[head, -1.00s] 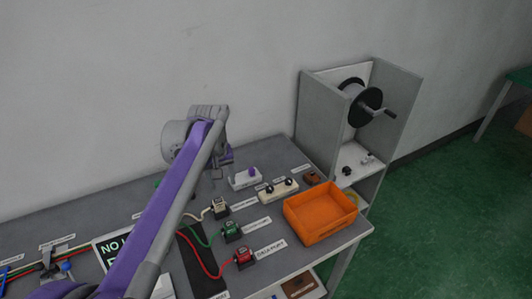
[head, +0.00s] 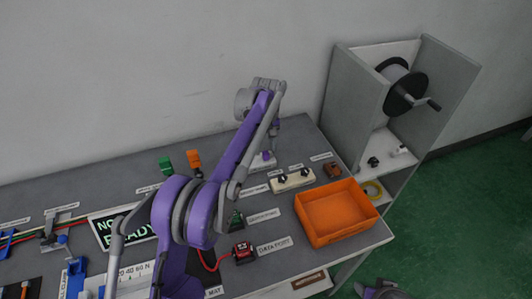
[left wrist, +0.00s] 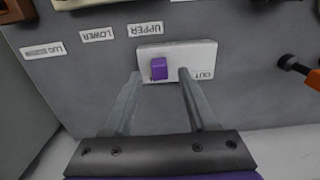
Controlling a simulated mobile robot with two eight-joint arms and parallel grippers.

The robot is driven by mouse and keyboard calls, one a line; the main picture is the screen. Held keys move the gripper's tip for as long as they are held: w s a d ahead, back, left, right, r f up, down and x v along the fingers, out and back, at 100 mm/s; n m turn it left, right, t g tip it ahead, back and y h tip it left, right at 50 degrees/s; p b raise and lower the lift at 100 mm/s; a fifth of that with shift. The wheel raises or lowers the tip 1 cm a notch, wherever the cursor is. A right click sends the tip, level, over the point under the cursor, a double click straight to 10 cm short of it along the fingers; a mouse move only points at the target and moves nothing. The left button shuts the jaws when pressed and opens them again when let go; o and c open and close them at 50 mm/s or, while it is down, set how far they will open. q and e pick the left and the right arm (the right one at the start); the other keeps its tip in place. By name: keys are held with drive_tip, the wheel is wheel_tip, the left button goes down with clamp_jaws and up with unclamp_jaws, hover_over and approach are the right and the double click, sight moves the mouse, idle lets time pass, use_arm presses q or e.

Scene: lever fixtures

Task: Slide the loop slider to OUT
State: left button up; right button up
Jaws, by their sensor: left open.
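The loop slider is a white block (left wrist: 199,56) with a purple knob (left wrist: 158,69), seen in the left wrist view. The word OUT is printed upside down at its right end there; the knob sits toward the other end. In the head view the purple knob (head: 266,155) shows beside my left arm, which hides part of the block. My left gripper (left wrist: 160,76) is open, its fingertips at the block's near edge, one on each side of the knob with gaps. I cannot tell whether the tips touch the block. My right gripper is not in view.
An orange bin (head: 338,232) stands at the table's right front. A switch block with dark knobs (head: 293,180) lies between it and the slider. A grey shelf unit with a cable reel (head: 402,86) stands at the right. Plug fixtures and cables lie in front, partly behind my arm.

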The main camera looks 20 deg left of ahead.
sight(266, 153)
use_arm(q)
drive_tip(key=shift+f, duration=1.5)
drive_tip(key=shift+c, duration=0.3)
